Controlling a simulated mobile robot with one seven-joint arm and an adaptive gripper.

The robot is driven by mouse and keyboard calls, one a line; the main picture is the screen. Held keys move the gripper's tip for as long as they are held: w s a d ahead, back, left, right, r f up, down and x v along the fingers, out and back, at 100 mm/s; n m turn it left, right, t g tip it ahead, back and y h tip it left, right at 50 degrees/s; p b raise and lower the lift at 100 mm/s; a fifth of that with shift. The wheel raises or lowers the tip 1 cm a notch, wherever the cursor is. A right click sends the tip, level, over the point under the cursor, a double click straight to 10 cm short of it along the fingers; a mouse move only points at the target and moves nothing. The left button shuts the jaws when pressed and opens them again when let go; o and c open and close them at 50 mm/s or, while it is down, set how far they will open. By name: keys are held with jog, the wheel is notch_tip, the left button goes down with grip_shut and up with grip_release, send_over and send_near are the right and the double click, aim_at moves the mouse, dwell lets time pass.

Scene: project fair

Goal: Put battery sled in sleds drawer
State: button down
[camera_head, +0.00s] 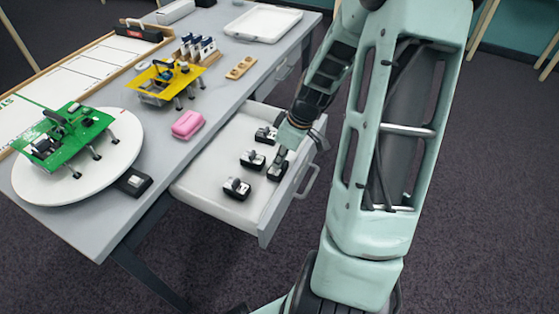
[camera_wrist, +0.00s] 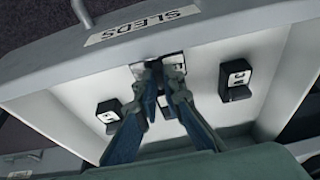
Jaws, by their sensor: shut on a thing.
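The open sleds drawer (camera_head: 215,197) extends from the table, with a "SLEDS" label on its front wall in the wrist view (camera_wrist: 255,62). My gripper (camera_head: 281,160) is inside it, pointing down, shut on a small black and grey battery sled (camera_head: 276,173). The held sled is at or just above the drawer floor by the front wall; contact is unclear. In the wrist view the fingertips (camera_wrist: 162,68) largely cover this sled (camera_wrist: 177,58). Other similar sleds (camera_head: 236,187), (camera_head: 252,160), (camera_head: 265,136) stand apart on the drawer floor.
The grey table (camera_head: 205,130) carries a pink block (camera_head: 187,124), a yellow stand (camera_head: 165,82), a green stand (camera_head: 68,138) on a white round plate (camera_head: 40,185), a black block (camera_head: 133,181) and a white tray (camera_head: 263,23). Bare drawer floor lies at the left.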

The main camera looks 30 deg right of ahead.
jog(key=shift+f, duration=0.2)
jog(key=c, duration=2)
grip_release()
jog(key=shift+c, duration=0.2)
jog(key=shift+r, duration=0.15)
jog(key=p+v, duration=0.3)
jog(key=v, duration=0.9)
